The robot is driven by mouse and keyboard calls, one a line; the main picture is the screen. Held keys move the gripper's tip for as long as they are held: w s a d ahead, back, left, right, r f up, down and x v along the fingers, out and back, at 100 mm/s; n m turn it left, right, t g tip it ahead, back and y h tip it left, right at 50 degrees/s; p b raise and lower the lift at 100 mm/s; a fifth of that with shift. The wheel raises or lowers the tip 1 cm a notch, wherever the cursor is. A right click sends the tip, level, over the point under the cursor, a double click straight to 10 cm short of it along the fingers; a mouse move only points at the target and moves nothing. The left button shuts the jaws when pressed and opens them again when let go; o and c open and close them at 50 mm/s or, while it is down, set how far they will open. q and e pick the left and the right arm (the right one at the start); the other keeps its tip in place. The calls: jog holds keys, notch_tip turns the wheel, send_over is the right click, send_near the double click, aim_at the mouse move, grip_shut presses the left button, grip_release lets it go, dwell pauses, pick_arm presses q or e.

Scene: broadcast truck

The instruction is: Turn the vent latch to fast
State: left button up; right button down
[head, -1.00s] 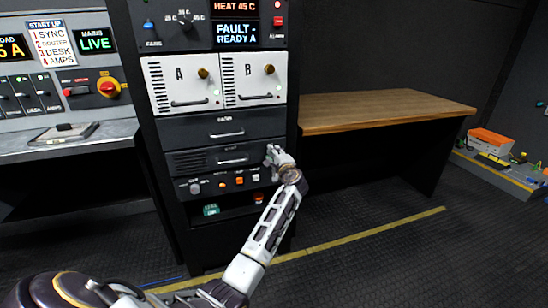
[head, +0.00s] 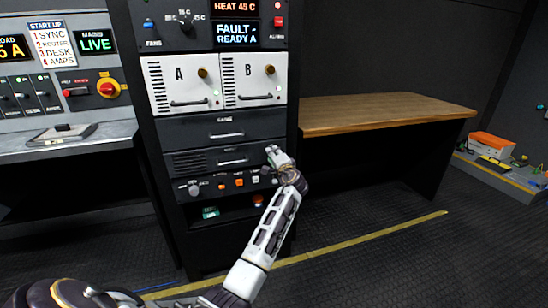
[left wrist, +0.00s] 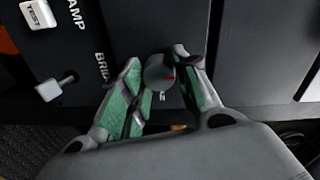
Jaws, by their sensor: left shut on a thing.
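My left gripper (head: 274,156) is at the right end of the rack's lower control panel in the head view. In the left wrist view its green-padded fingers (left wrist: 163,88) are on both sides of a dark round knob (left wrist: 158,70) with a red mark, and are shut on it. I cannot read a vent or fast label; the knob's lettering is mostly hidden. A white TEST button (left wrist: 38,14) and a pale lever switch (left wrist: 54,88) sit to the left of the knob. My right gripper is not in view.
Above are two white modules, A (head: 181,86) and B (head: 251,80), and dark drawers with handles (head: 226,135). A wooden-topped desk (head: 380,111) stands to the right. A grey console (head: 70,138) stands at the left.

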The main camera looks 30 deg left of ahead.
pick_arm(q)
jog(key=o, duration=1)
jog(key=shift+v, duration=6)
